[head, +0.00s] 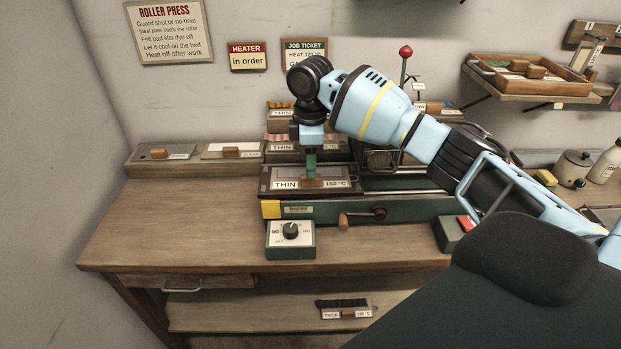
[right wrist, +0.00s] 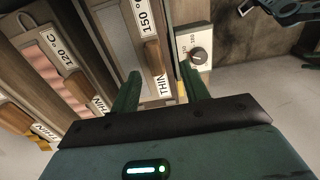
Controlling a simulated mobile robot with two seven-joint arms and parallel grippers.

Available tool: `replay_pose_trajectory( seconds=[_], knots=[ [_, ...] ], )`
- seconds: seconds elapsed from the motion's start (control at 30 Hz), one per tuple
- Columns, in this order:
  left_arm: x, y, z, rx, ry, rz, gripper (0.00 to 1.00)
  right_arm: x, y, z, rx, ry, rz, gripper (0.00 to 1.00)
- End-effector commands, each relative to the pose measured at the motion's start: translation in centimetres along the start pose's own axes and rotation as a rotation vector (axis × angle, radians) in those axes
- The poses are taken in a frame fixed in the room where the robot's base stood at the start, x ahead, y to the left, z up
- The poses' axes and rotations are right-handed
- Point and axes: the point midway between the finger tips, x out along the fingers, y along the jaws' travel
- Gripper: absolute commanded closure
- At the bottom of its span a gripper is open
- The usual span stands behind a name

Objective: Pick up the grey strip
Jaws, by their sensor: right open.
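A flat holder labelled THIN and 150 °C (head: 287,184) lies on the green press in the head view, with a small wooden handle (head: 313,183) at its front. A grey strip (right wrist: 116,38) shows in this holder in the right wrist view, beside the wooden handle (right wrist: 152,58). My right gripper (head: 311,173) points down at the handle. In the right wrist view its green fingers (right wrist: 159,77) are open and apart, with the handle between their tips or just beyond; contact cannot be told. My left gripper is not clearly visible.
A dial box (head: 290,239) stands before the press, near its crank (head: 363,217). More labelled holders stand behind, including a 120 °C one with a pinkish strip (right wrist: 45,62). A THICK holder (head: 345,308) lies on the lower shelf. The tabletop (head: 175,220) at left is clear.

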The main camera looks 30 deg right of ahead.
Motion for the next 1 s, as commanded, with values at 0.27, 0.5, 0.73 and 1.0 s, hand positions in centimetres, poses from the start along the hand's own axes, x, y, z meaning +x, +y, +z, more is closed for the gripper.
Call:
replay_pose_trajectory(
  seconds=[0.27,0.5,0.73,1.0],
  knots=[
    [0.1,0.1,0.2,-0.004,-0.003,0.0,0.5,3.7,0.7,0.2,0.001,-0.003,-0.003,0.55],
    [0.1,0.2,0.2,-0.007,-0.003,0.0,0.5,5.0,0.7,0.1,0.001,0.0,0.0,0.55],
    [0.0,0.2,0.2,-0.006,-0.004,0.0,0.5,5.0,0.7,0.1,0.001,0.0,0.0,0.61],
    [0.0,0.2,0.2,-0.006,-0.004,0.0,0.5,5.0,0.7,0.1,0.001,0.0,0.0,0.96]
  ],
)
